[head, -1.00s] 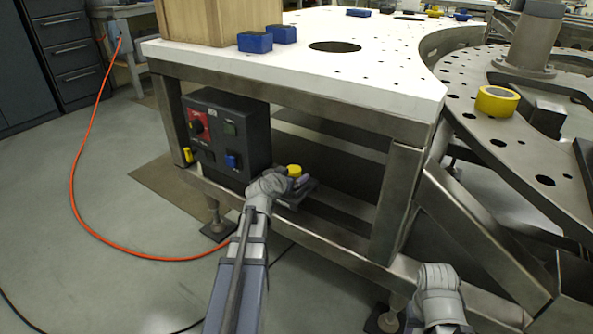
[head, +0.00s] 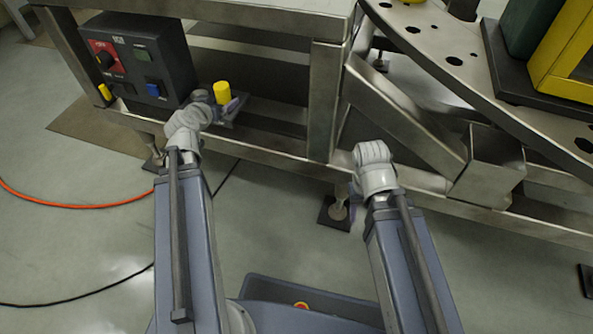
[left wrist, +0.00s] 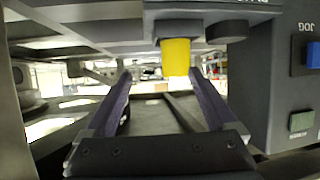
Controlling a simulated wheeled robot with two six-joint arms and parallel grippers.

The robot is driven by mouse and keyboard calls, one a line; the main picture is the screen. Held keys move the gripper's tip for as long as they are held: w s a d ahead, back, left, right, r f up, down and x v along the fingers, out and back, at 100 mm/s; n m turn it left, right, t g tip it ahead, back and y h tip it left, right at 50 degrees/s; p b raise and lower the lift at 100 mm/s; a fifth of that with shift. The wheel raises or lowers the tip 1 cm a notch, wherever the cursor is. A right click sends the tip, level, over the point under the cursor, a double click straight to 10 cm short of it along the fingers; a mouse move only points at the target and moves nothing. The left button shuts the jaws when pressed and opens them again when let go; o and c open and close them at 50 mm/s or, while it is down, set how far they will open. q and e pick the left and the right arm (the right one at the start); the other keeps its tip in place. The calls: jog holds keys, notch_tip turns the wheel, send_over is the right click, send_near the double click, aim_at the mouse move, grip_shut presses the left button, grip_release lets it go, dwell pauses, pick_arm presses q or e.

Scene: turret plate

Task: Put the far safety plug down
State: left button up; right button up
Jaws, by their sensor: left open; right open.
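A yellow plug (head: 222,92) stands upright beside the fingers of my left gripper (head: 228,107), under the table frame to the right of the dark control box. In the left wrist view the yellow plug (left wrist: 176,57) hangs from the top of the picture, which looks upside down. It lies ahead, between the lines of the two spread fingers (left wrist: 160,95) and closer to the right one; I see no clear contact. A second yellow plug (head: 105,94) is at the control box's left front. My right gripper (head: 373,152) is in front of the frame, its fingers mostly hidden by the wrist.
The control box (head: 140,60) has a red switch panel and a blue button. Steel table legs and rails (head: 323,100) stand close to both arms. The round plate (head: 450,60) with a yellow and green block (head: 570,50) is at right. An orange cable (head: 60,204) lies on the floor.

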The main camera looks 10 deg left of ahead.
pick_arm(q)
jog(key=s+d+f+m+g+h, duration=0.2)
jog(key=d+f+g, duration=0.25)
jog(key=d, duration=0.75)
jog(key=s+d+f+m+g+h, duration=0.25)
jog(key=d+f, duration=0.25)
jog(key=d, duration=0.7)
jog(key=s+d+f+g+y, duration=0.1)
jog(key=s+d+g+y, duration=0.1)
jog(key=s, duration=0.5)
jog(key=s+d+f+g+y, duration=0.2)
jog(key=s+d+g+y, duration=0.1)
jog(key=s+d, duration=0.4)
jog(key=shift+s+d+g, duration=0.15)
jog(key=shift+d+g, duration=0.05)
jog(key=shift+g, duration=0.4)
jog(key=shift+f+m, duration=0.1)
jog(key=shift+m, duration=0.15)
